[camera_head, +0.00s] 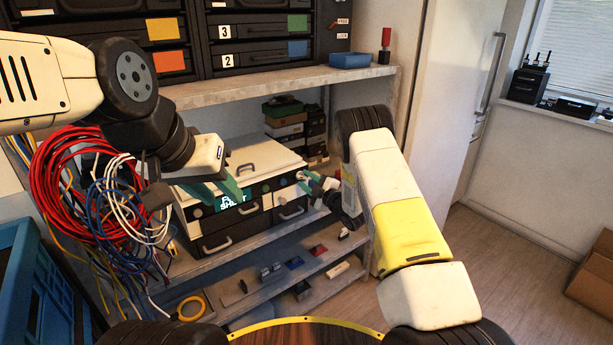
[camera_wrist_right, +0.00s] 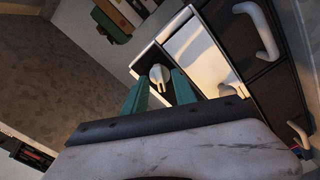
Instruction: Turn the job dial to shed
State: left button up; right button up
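A white unit (camera_head: 242,160) with a lit display (camera_head: 236,201) stands on the shelf. The display shows bright lettering, partly hidden by my left gripper and not fully readable. A pale dial (camera_head: 301,175) sits at the right end of the unit's front; it also shows in the right wrist view (camera_wrist_right: 160,72). My right gripper (camera_wrist_right: 161,84) is open, its two green fingers on either side of the dial with gaps visible. In the head view the right gripper (camera_head: 310,184) is at the dial. My left gripper (camera_head: 218,188) appears open and empty in front of the display.
Drawers with handles (camera_head: 215,246) sit below the display. Red, blue and white cable coils (camera_head: 75,170) hang at the left. A lower shelf (camera_head: 262,290) holds small parts. An upper shelf (camera_head: 285,82) runs above the unit. Open floor lies to the right.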

grip_shut()
jog(key=shift+m, duration=0.3)
jog(key=m, duration=0.3)
jog(key=shift+d, duration=0.15)
jog(key=m, duration=0.8)
jog(key=shift+m, duration=2.1)
